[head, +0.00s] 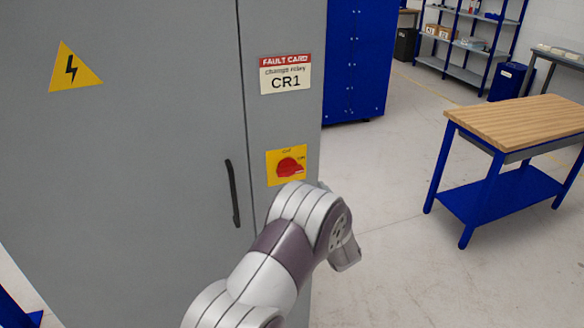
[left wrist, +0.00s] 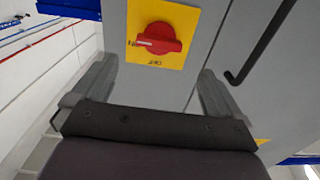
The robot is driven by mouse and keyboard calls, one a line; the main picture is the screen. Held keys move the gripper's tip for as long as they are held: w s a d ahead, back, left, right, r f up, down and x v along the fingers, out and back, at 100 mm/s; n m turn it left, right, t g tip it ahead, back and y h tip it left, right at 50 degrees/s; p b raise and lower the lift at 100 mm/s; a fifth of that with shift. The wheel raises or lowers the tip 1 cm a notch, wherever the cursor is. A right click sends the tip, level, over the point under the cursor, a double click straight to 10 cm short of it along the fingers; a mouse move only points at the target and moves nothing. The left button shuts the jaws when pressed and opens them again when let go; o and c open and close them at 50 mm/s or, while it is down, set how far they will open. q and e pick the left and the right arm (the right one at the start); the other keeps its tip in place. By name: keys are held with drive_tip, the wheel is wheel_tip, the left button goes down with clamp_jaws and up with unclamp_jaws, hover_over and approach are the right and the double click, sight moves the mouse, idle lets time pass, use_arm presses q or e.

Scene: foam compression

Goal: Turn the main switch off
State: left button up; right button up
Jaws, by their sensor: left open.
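The main switch is a red rotary knob (head: 290,168) on a yellow plate (head: 273,178) on the front of the grey cabinet. In the left wrist view the knob (left wrist: 159,39) shows large and upside down, and its white mark points at the plate's ON label. The other label, OFF, is a quarter turn away. My left gripper (left wrist: 155,72) is open and empty, its fingers spread on either side below the knob in that picture, apart from it. In the head view my left arm's wrist hides the gripper's fingers. My right gripper is not in view.
A black door handle (head: 232,193) stands left of the switch on the cabinet door (head: 130,180). A fault card (head: 286,74) reading CR1 is above the switch. A wood-topped blue workbench (head: 520,122) stands right, with free floor (head: 400,230) between.

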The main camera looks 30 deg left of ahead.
sight(291, 173)
use_arm(q)
drive_tip(key=p+x, duration=0.2)
drive_tip(key=x, duration=0.6)
drive_tip(key=shift+w+a+r, duration=0.15)
drive_tip(key=shift+a+r, duration=0.05)
drive_tip(key=shift+a, duration=0.05)
drive_tip(key=shift+w+a+f+p, duration=0.1)
drive_tip(key=shift+w+a+p, duration=0.2)
drive_tip(key=shift+w, duration=0.15)
drive_tip(key=shift+s, duration=0.1)
drive_tip(key=shift+c, duration=0.9)
drive_tip(key=c, duration=0.8)
drive_tip(key=shift+o, duration=0.2)
